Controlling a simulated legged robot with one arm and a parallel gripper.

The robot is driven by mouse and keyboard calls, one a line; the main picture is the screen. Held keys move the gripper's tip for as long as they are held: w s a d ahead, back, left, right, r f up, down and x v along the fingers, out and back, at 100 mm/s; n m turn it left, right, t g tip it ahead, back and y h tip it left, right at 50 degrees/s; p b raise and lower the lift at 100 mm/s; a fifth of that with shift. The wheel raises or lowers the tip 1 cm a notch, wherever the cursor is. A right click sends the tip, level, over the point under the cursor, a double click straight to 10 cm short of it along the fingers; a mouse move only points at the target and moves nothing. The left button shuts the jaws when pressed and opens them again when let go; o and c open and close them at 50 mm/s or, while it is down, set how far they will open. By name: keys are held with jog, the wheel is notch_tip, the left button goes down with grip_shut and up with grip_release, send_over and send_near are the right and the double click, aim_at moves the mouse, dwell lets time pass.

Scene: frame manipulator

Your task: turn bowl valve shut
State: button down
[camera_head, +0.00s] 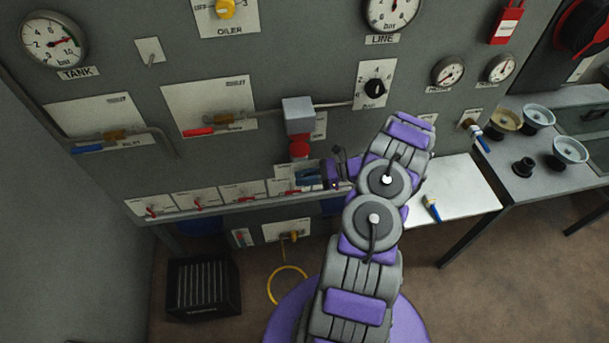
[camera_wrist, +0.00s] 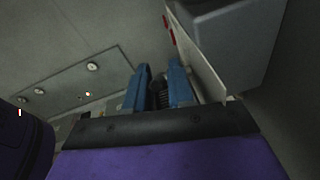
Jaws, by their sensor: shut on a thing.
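My gripper (camera_head: 308,178) has blue fingers and reaches left from the arm to the lower part of the grey panel. In the wrist view its two fingers (camera_wrist: 158,88) are closed around a small dark part (camera_wrist: 161,94), which is mostly hidden between them. I take the held part as the bowl valve's handle, but the label is too small to read. A bit of red (camera_head: 291,192) shows below the fingers. The angle of the handle is hidden.
A row of small red-handled valves (camera_head: 197,200) lies to the left.

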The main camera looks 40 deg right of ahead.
jog(key=g+h+p, duration=0.1)
jog(key=p, duration=0.1)
jog(key=r+g+h+p, duration=0.1)
jog(key=h, duration=0.1)
jog(key=shift+w+a+p, duration=0.1)
jog(key=shift+w+p, duration=0.1)
jog(key=shift+p, duration=0.15)
jog(key=shift+f+g+h+p, duration=0.25)
jog(key=shift+g+h+p, duration=0.35)
jog(key=shift+h+p, duration=0.35)
jog(key=c, duration=1.4)
grip_release()
jog(key=shift+f, duration=0.15)
jog(key=shift+o, duration=0.2)
jog(key=p+v, duration=0.1)
jog(key=v, duration=1.6)
jog(key=shift+d, duration=0.25)
